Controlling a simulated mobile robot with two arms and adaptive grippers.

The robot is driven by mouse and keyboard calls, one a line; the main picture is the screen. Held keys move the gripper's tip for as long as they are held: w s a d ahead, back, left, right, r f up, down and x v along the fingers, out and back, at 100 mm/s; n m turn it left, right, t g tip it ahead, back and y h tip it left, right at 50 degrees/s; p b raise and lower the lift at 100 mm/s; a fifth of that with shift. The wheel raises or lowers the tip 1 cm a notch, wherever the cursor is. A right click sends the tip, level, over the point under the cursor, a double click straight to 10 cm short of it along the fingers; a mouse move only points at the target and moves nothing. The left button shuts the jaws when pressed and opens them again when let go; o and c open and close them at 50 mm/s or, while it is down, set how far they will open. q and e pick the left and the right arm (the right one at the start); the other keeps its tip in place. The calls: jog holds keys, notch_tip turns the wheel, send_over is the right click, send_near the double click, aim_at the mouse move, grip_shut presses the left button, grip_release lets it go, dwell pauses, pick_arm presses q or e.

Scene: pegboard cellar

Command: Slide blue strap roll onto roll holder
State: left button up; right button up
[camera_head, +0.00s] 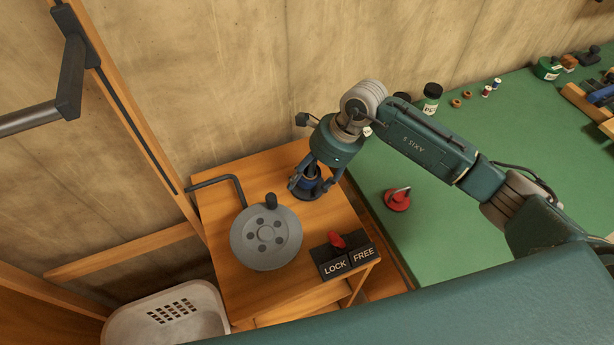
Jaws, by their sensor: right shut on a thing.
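My right gripper (313,186) points down over the back right of a small wooden stand. Its fingers are shut on the blue strap roll (311,182), which shows only partly between them. A dark round base (309,195) shows right below the roll, and it looks like the foot of the roll holder. The fingers hide any post, so I cannot tell whether the roll is around it or just above it. My left gripper is not in view.
On the stand (225,205) are a grey crank wheel (262,250), a bent black rod (225,180) and a LOCK/FREE block (345,258) with a red lever. A red-based item (397,200) stands on the green bench (450,220). A pale basket (160,310) is below left.

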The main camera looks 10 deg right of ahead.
jog(key=shift+s+d+f, duration=0.2)
jog(key=shift+s+f, duration=0.4)
jog(key=shift+s, duration=0.1)
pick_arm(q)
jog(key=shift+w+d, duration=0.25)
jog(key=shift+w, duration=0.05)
pick_arm(e)
jog(key=w+v, duration=0.1)
jog(key=v, duration=1.2)
jog(key=shift+w+a, duration=0.15)
jog(key=shift+a, duration=0.15)
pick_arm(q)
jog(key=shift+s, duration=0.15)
